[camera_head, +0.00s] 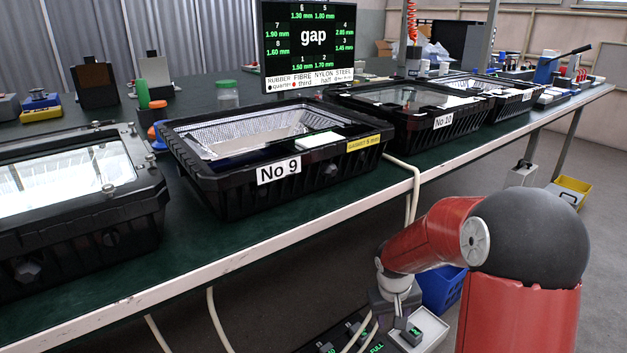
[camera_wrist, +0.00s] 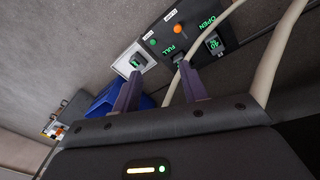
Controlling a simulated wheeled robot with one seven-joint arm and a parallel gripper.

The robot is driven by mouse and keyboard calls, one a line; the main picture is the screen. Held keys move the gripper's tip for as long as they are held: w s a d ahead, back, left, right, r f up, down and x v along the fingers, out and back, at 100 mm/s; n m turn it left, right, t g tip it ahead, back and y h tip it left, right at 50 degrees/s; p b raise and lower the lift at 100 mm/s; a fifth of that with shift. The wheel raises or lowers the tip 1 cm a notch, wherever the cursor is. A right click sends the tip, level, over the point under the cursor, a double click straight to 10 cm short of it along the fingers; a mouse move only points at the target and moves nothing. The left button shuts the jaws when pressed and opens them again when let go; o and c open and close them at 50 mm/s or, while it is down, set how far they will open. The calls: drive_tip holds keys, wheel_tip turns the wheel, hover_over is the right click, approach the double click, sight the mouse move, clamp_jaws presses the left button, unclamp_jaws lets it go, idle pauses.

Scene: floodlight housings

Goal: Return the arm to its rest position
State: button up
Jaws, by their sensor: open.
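My red arm (camera_head: 432,238) is bent at the lower right of the head view, in front of the table's near edge. Its wrist end hangs below the tabletop level. My gripper shows in the wrist view (camera_wrist: 160,82) with its two purple fingers apart and nothing between them. In the head view its fingers are hard to make out. Beyond the fingers in the wrist view are a small white tray (camera_wrist: 124,64) and a dark panel (camera_wrist: 172,27) marked OPEN and FULL.
Black floodlight housings stand on the green table (camera_head: 130,272), among them No 9 (camera_head: 230,195) and No 10 (camera_head: 425,130). A gap display (camera_head: 310,40) rises behind. Pale cables (camera_head: 414,190) hang over the near edge. A blue bin (camera_head: 445,288) stands behind my arm.

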drive_tip(key=s+a+r+m+t+p, duration=0.1)
drive_tip(key=s+r, duration=0.4)
drive_tip(key=r, duration=0.4)
drive_tip(key=s+r+t+p, duration=0.15)
drive_tip(key=s+r, duration=0.25)
drive_tip(key=r, duration=0.4)
drive_tip(key=s+a+r+t+y+p, duration=0.1)
drive_tip(key=s+a+r+p, duration=0.1)
drive_tip(key=s+r, duration=0.7)
drive_tip(key=s+p, duration=0.1)
drive_tip(key=s, duration=0.3)
drive_tip(key=shift+s+a+m+t+y, duration=0.3)
drive_tip(key=shift+s+t, duration=0.05)
drive_tip(key=shift+s, duration=0.05)
